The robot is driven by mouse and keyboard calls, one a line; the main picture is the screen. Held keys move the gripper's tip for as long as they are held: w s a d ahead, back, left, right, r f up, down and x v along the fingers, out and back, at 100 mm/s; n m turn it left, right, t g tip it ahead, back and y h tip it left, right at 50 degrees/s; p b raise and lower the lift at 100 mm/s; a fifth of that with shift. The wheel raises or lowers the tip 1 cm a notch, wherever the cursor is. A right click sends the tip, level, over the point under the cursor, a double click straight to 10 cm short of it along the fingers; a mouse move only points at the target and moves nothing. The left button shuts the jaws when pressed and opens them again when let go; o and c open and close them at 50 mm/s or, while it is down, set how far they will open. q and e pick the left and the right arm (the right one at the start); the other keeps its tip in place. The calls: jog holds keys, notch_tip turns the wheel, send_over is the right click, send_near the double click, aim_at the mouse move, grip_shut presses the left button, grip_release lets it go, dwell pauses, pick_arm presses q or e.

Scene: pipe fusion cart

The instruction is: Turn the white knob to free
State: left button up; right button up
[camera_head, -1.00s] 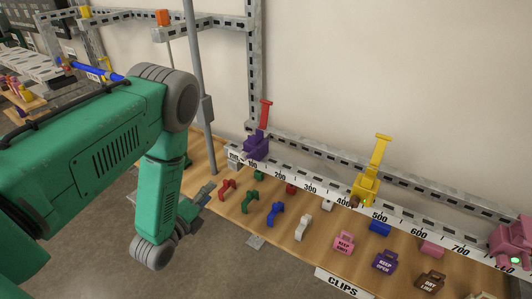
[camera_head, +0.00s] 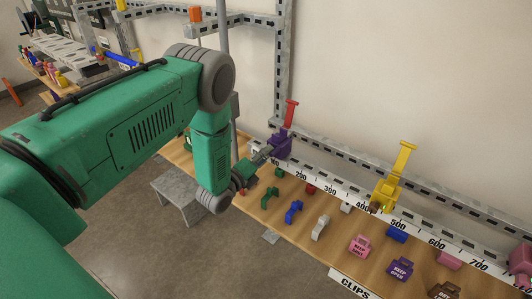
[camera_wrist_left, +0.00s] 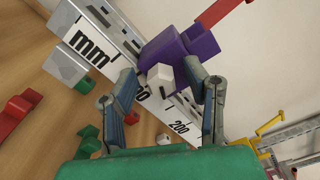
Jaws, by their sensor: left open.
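A purple clamp (camera_head: 281,146) with a red lever (camera_head: 290,113) sits at the low end of the ruler rail. In the left wrist view, the same purple clamp (camera_wrist_left: 180,55) fills the upper middle, and the white knob (camera_wrist_left: 160,76) sticks out from its near side. My left gripper (camera_head: 262,158) reaches the purple clamp from the left. In the left wrist view its two fingers (camera_wrist_left: 158,84) are apart, with the knob between or just beyond the tips. I cannot tell whether they touch it. In the head view the knob is not clearly visible.
A yellow clamp (camera_head: 392,180) stands farther along the ruler rail (camera_head: 335,192). Several coloured clips, such as a blue one (camera_head: 293,212), lie on the wooden board (camera_head: 320,258) below the rail. A grey vertical post (camera_head: 222,22) stands behind my left arm.

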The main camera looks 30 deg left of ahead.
pick_arm(q)
jog(key=shift+w, duration=0.4)
jog(key=shift+a, duration=0.1)
grip_shut()
jog(key=shift+s, duration=0.1)
